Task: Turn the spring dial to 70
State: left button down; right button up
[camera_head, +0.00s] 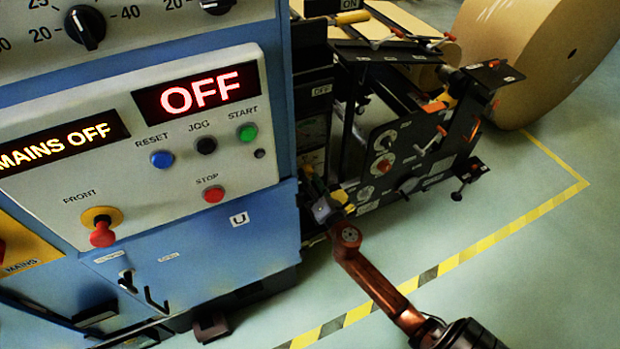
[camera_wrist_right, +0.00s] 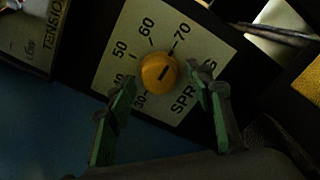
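The spring dial shows in the right wrist view as a round yellow-orange knob (camera_wrist_right: 158,73) with a dark line across it. It sits on a pale scale plate (camera_wrist_right: 112,66) numbered from 30 to 70. The line slants up to the right, near the 70 side; its exact reading is unclear. My right gripper (camera_wrist_right: 160,72) is open, its green-padded fingertips on either side of the knob, with small gaps visible. In the head view my right gripper (camera_head: 328,207) is at the machine's lower side, and I cannot make out the dial there. My left gripper is not in view.
A blue control cabinet (camera_head: 245,225) with a panel of buttons (camera_head: 130,190) stands at left; its displays read OFF and MAINS OFF. A black machine frame (camera_head: 400,140) and a large kraft roll (camera_head: 535,60) stand behind. The floor at right is open, with yellow-black tape (camera_head: 470,250).

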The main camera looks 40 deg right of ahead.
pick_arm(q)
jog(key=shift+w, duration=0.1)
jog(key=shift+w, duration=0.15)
pick_arm(e)
jog(key=v, duration=1.2)
jog(key=shift+f, duration=0.1)
